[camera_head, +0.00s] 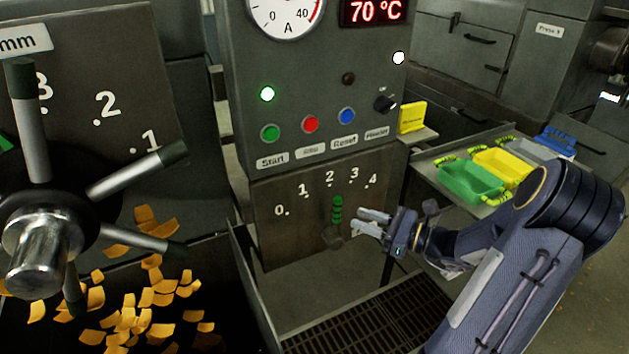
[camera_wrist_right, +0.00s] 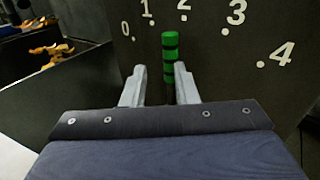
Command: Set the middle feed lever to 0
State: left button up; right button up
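The feed lever (camera_head: 337,212) has a green banded handle and stands nearly upright on the lower panel of the middle machine. Its tip points at about the 2 on a scale marked 0 to 4. My right gripper (camera_head: 366,222) is open, just to the right of the lever in the head view, with a small gap visible. In the right wrist view the lever (camera_wrist_right: 170,50) shows between the two open fingers of my gripper (camera_wrist_right: 159,82), closer to the right finger. Whether a finger touches it cannot be told. My left gripper is not in view.
A large spoked handwheel (camera_head: 40,225) stands at the left, above orange flakes (camera_head: 140,310). Start and other buttons (camera_head: 310,124) sit above the lever panel. A shelf at the right holds green (camera_head: 472,180) and yellow (camera_head: 505,165) trays. A floor grating (camera_head: 370,325) lies below.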

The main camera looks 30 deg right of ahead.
aim_at(337, 218)
jog(key=shift+m, duration=0.3)
jog(key=x, duration=0.2)
jog(key=p+x, duration=0.1)
jog(key=x, duration=0.2)
jog(key=d+x, duration=0.1)
jog(key=x, duration=0.2)
jog(key=shift+w+d, duration=0.15)
jog(key=shift+w, duration=0.15)
jog(key=shift+c, duration=0.4)
grip_shut()
